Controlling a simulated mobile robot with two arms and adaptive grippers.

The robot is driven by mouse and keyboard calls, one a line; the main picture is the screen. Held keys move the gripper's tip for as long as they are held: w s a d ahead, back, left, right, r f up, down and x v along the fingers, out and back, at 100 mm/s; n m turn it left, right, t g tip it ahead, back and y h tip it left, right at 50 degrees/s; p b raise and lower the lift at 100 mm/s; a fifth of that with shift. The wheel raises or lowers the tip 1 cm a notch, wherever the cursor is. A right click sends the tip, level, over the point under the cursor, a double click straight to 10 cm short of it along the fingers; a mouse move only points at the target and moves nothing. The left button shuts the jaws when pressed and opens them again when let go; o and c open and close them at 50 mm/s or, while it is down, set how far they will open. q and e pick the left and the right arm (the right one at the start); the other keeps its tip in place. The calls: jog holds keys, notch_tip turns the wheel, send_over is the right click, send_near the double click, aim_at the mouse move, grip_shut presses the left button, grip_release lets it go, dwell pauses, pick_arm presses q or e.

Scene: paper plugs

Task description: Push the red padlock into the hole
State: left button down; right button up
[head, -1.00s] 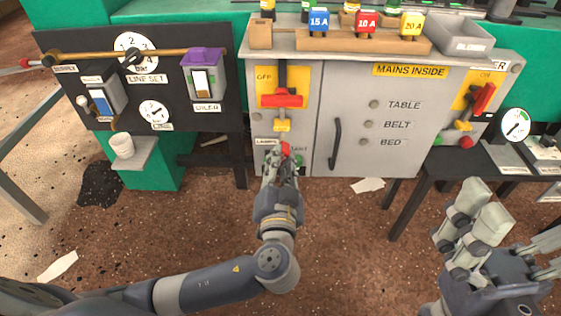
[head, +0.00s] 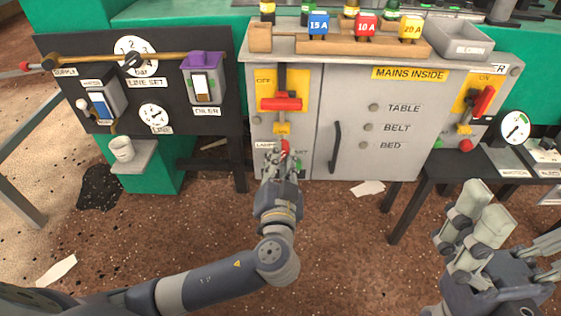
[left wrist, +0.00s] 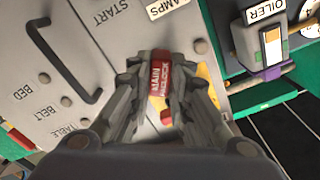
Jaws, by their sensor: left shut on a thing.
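The red padlock (left wrist: 160,77), lettered "MAIN PADLOCK", is between the fingers of my left gripper (left wrist: 160,72) in the left wrist view. In the head view only a bit of the padlock (head: 285,147) shows above my left gripper (head: 279,156), in front of the grey cabinet's left door. The yellow hasp (head: 282,128) sits just above it, below the red switch handle (head: 281,104) on the "OFF" plate. The padlock looks apart from the hasp; its hole is too small to make out. My right gripper (head: 515,225) is open and empty at the lower right.
The grey cabinet (head: 350,85) has a black door handle (head: 335,147) right of my left gripper. A "LAMPS" label (head: 265,146) is close beside the gripper. A black panel (head: 70,100) with gauges and an oiler (head: 204,80) stands left. The floor in front is mostly clear.

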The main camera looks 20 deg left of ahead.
pick_arm(q)
jog(key=shift+x, duration=1.15)
jog(key=c, duration=1.4)
grip_release()
jog(key=shift+s, duration=0.15)
jog(key=v, duration=1.1)
jog(key=shift+s+d+r, duration=0.1)
jog(key=shift+s+d, duration=0.1)
jog(key=shift+s, duration=0.15)
